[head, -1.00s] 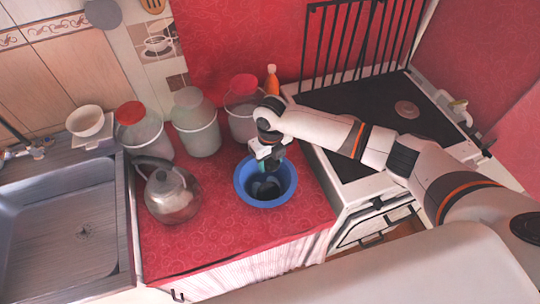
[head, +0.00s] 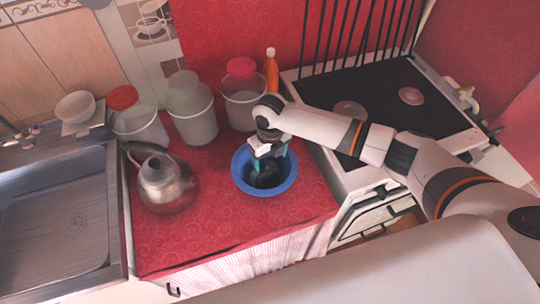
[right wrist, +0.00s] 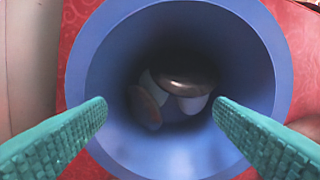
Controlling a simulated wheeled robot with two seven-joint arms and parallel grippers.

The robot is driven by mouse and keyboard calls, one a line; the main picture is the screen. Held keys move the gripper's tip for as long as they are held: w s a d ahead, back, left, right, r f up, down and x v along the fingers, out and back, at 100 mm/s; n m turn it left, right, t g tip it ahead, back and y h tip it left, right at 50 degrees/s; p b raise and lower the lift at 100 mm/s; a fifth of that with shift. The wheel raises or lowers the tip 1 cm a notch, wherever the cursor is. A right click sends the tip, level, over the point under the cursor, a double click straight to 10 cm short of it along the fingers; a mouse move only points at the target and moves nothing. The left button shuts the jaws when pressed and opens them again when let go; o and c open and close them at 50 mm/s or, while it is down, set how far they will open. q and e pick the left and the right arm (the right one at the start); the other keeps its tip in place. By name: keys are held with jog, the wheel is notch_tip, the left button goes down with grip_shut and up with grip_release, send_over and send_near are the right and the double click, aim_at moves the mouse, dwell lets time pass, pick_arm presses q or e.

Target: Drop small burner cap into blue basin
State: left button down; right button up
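The blue basin (head: 282,187) sits on the red counter, and its rim also fills much of the right wrist view (right wrist: 97,75). My right gripper (head: 270,160) is over the basin. In the right wrist view its two teal fingers (right wrist: 160,103) are wide apart with nothing held between them. Inside the basin lie a dark brown disc-topped piece (right wrist: 187,84) and a tilted piece with a brown face (right wrist: 146,106); they look like burner caps. Shadow hides their lower parts. My left gripper is not in view.
Two round burner pieces (head: 350,112) (head: 411,96) are on the black stove top (head: 385,125) at right. A kettle (head: 165,185) stands left of the basin. Several lidded jars (head: 192,115) and an orange bottle (head: 271,72) stand behind. The front counter is clear.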

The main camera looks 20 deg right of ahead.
notch_tip(320, 180, up, 12)
jog(key=b, duration=0.1)
jog(key=shift+b, duration=0.4)
dwell(0.5)
